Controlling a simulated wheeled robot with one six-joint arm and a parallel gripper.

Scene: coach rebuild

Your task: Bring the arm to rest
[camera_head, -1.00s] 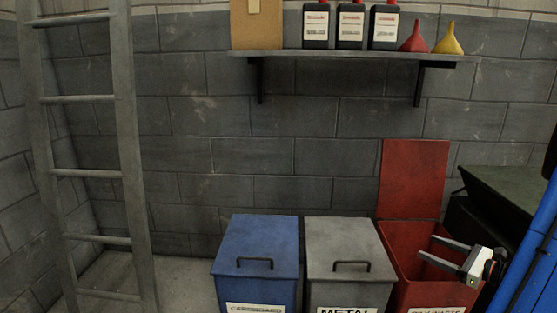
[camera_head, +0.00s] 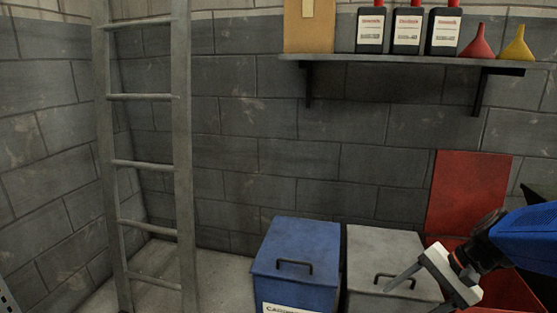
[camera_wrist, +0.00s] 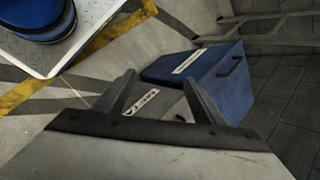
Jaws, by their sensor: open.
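My gripper (camera_head: 412,291) is at the lower right of the head view, in front of the grey metal bin (camera_head: 378,262) and the red bin (camera_head: 512,290). Its two fingers are apart with nothing between them. In the wrist view the open fingers (camera_wrist: 163,95) point toward the grey bin, whose label shows between them. My blue arm (camera_head: 520,235) comes in from the right edge and hides part of the red bin.
A closed blue bin (camera_head: 297,250) stands left of the grey bin. A ladder (camera_head: 185,130) leans at the left. A shelf (camera_head: 400,61) with bottles and funnels hangs above. In the wrist view, a white-edged surface (camera_wrist: 95,22) is at upper left.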

